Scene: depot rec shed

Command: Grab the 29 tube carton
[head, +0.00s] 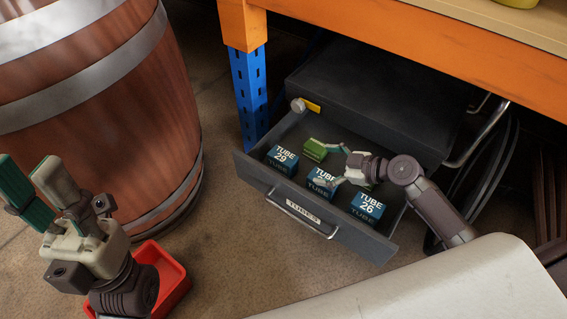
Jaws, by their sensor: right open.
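The tube 29 carton (281,160), a small dark blue box with white lettering, sits at the left end of the open drawer (345,235). My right gripper (325,165) is open over the drawer, to the right of this carton and apart from it. One finger is by a small green block (314,150), the other by the middle tube carton (319,187), whose number is hidden; whether they touch is unclear. The tube 26 carton (367,208) sits at the right. My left gripper (28,172) is raised at the left, its fingers apart, with nothing between them.
The drawer front has a labelled handle (300,212). A blue post (249,92) and an orange bench beam (420,50) stand close behind and above it. A wooden barrel (110,110) is at the left, with a red bin (170,275) below. Floor is clear before the drawer.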

